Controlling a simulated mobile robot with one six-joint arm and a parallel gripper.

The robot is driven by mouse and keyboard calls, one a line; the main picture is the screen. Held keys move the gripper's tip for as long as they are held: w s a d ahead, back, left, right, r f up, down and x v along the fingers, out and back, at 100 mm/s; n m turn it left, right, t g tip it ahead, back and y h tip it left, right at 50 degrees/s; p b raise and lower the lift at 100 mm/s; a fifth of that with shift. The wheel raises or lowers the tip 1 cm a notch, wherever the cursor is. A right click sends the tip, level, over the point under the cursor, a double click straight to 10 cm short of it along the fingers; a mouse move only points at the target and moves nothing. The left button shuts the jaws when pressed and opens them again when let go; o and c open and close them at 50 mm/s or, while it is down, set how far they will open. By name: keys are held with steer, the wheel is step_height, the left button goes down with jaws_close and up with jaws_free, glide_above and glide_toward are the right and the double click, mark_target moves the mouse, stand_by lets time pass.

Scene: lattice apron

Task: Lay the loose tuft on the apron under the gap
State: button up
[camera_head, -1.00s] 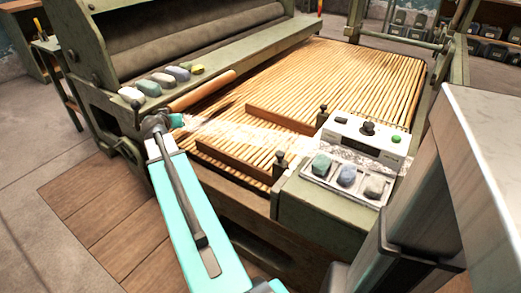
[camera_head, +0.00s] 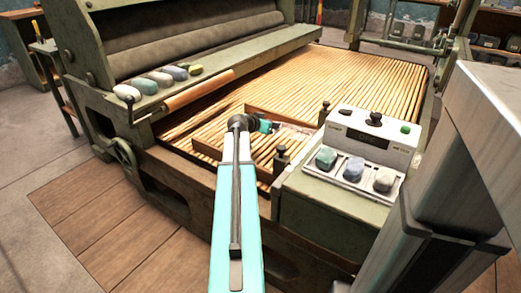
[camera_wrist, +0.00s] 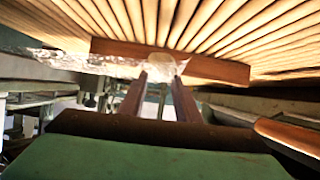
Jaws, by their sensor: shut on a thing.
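My gripper (camera_head: 268,126) is over the slatted wooden apron (camera_head: 350,85), close to its near side, between two dark wooden rails. In the wrist view, its two fingers (camera_wrist: 160,98) are shut on a small pale tuft (camera_wrist: 160,64) at their tips. The tuft shows before a wooden rail (camera_wrist: 220,70), with slats filling the top of the view. I cannot tell whether the tuft touches the slats. In the head view the tuft is mostly hidden by my gripper. I cannot make out the gap clearly.
A control box (camera_head: 370,135) with grey, blue and green tufts in its tray stands at right. Several coloured tufts (camera_head: 160,79) lie on the ledge at left, above a wooden roller (camera_head: 198,92). Small dark posts (camera_head: 281,156) stand by the rails. The far apron is clear.

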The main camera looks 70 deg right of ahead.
steer(key=shift+m+g, duration=0.5)
steer(key=s, duration=0.1)
steer(key=s+d+f, duration=0.1)
steer(key=s, duration=0.3)
steer(key=shift+d+f+b, duration=0.15)
steer(key=shift+d+b, duration=0.1)
steer(key=shift+b, duration=0.1)
